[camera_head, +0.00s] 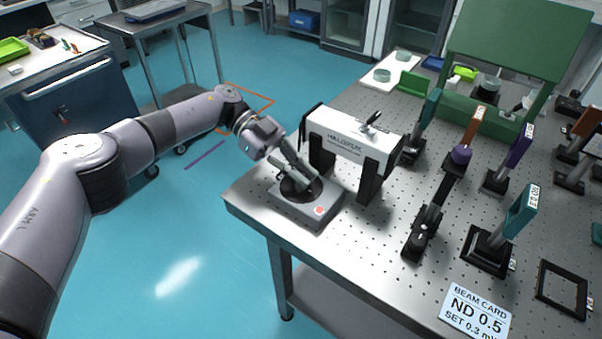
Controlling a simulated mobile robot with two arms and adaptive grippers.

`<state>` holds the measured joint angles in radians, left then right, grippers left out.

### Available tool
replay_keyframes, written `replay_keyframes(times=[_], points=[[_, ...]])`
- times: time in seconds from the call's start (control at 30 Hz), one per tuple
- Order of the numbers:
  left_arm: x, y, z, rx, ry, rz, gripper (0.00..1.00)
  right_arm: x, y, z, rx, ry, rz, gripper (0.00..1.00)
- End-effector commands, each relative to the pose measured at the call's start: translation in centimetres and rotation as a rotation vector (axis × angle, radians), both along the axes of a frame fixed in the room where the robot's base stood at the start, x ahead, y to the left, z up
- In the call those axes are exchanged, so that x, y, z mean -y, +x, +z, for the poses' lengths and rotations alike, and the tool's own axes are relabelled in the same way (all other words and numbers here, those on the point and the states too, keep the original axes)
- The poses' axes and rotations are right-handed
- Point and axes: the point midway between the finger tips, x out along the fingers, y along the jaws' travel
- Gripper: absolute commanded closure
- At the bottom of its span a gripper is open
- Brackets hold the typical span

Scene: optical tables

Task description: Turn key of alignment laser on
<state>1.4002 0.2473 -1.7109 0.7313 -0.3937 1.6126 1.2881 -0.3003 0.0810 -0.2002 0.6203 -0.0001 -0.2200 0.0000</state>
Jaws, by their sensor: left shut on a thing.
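My left gripper (304,182) reaches down over a grey control box (309,209) near the left corner of the optical table (371,261). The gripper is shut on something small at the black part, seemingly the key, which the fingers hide. The key's angle cannot be seen. A white laser housing (346,137) with dark lettering stands on black supports just behind and right of the box. My right gripper is not in view.
Several optic mounts on posts, including a teal one (521,211), stand to the right. A beam card sign (475,311) lies at the front edge and a black square frame (562,289) at the right. A green stand (508,43) is at the back. Blue floor lies left of the table.

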Motion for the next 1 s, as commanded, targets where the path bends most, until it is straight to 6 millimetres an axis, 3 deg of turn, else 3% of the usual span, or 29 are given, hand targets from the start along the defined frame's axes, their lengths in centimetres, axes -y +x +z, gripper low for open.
replay_keyframes(times=[0.07, 0.1, 0.37, 0.7, 0.87, 1.0], points=[[0.0, -0.1, -0.1, -0.003, 0.001, -0.003, 1.00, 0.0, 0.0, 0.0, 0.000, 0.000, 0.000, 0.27], [0.0, -0.1, -0.1, -0.003, 0.001, -0.003, 0.91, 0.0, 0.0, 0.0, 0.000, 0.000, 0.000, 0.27], [0.0, -0.1, 0.0, -0.001, -0.001, -0.001, 0.74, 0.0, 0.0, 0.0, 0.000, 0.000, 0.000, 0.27], [0.0, 0.0, 0.2, 0.000, -0.001, 0.000, 0.73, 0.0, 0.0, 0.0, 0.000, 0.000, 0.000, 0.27], [0.0, 0.0, 2.1, 0.003, -0.002, -0.001, 0.73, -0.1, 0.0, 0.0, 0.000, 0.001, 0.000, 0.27], [0.0, 0.0, 4.9, 0.005, -0.002, -0.001, 0.73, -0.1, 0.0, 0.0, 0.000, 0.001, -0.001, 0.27]])
